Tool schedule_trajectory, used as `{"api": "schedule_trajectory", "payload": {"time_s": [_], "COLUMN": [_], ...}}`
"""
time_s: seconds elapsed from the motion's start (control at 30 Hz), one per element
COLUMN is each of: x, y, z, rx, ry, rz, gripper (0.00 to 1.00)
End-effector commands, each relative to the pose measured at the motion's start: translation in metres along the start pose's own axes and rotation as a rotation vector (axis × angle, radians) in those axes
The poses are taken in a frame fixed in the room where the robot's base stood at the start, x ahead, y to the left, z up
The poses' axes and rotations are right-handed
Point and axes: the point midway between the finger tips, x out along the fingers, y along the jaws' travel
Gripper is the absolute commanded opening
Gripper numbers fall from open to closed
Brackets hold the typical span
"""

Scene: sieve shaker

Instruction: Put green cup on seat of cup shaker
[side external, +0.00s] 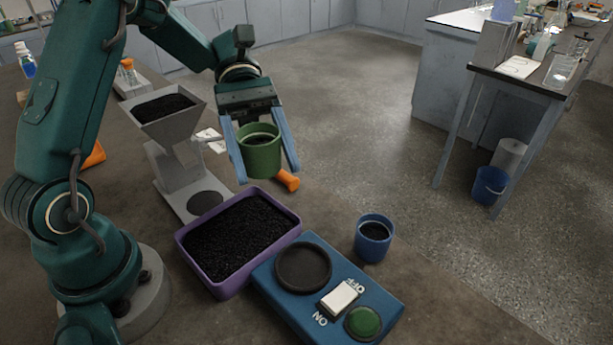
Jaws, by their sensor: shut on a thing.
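The green cup (260,157) is held upright between the two blue fingers of my gripper (265,165), in the air beyond the purple tray. Dark material shows inside the cup. The cup shaker (328,288) is a blue box in front and to the right of the tray. Its seat (303,268) is a dark round recess and is empty.
A purple tray (291,221) of dark granules stands left of the shaker. A blue cup (374,240) with dark contents stands at its right. A grey hopper device (181,160) stands behind the tray, with an orange object (289,181) near the table's edge.

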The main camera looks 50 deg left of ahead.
Motion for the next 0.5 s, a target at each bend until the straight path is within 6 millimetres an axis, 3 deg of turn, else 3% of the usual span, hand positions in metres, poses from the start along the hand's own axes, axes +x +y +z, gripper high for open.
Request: {"api": "schedule_trajectory", "payload": {"time_s": [0.3, 0.5], "x": [0.078, 0.114], "y": [0.012, 0.02], "z": [-0.011, -0.017], "rx": [-0.004, -0.002], "ry": [-0.003, -0.002], "rz": [-0.008, -0.004], "gripper": [0.09, 0.09]}}
